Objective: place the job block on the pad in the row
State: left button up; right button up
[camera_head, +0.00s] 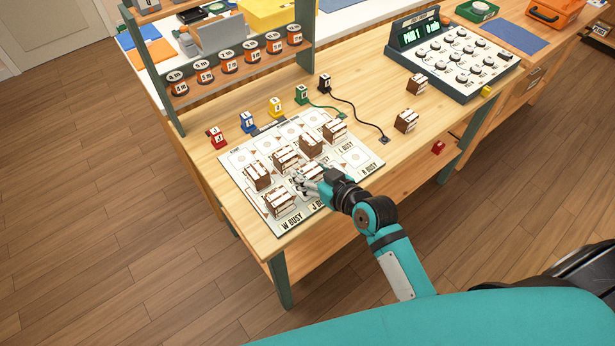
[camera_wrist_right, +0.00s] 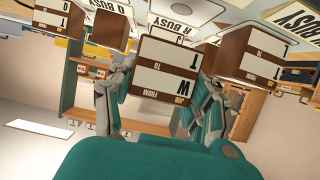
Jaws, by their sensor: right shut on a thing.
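My right gripper (camera_head: 304,184) reaches over the front part of the white printed mat (camera_head: 369,166). In the right wrist view its fingers (camera_wrist_right: 162,92) are shut on a brown job block (camera_wrist_right: 165,68) with white labels, lettered W and T. In the head view the held block (camera_head: 313,171) is partly hidden by the gripper. I cannot tell whether it touches the mat. Other brown blocks with white labels stand on the mat, such as one at the left (camera_head: 257,177), one at the front (camera_head: 280,204) and one behind (camera_head: 311,143). My left gripper is not in view.
Coloured labelled blocks, including a red one (camera_head: 216,138) and a yellow one (camera_head: 276,107), line the mat's back edge. Black and green cords run to its right. Two brown blocks (camera_head: 406,121) stand near the dial console (camera_head: 450,55). A rack (camera_head: 235,70) stands behind.

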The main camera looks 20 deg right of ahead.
jog(key=f, duration=0.3)
jog(key=shift+w+a+f, duration=0.2)
jog(key=shift+w+a, duration=0.05)
jog(key=shift+f, duration=0.15)
jog(key=o, duration=1.2)
jog(key=shift+c, duration=0.2)
jog(key=shift+r, duration=0.2)
jog(key=v, duration=1.2)
jog(key=shift+b, duration=0.4)
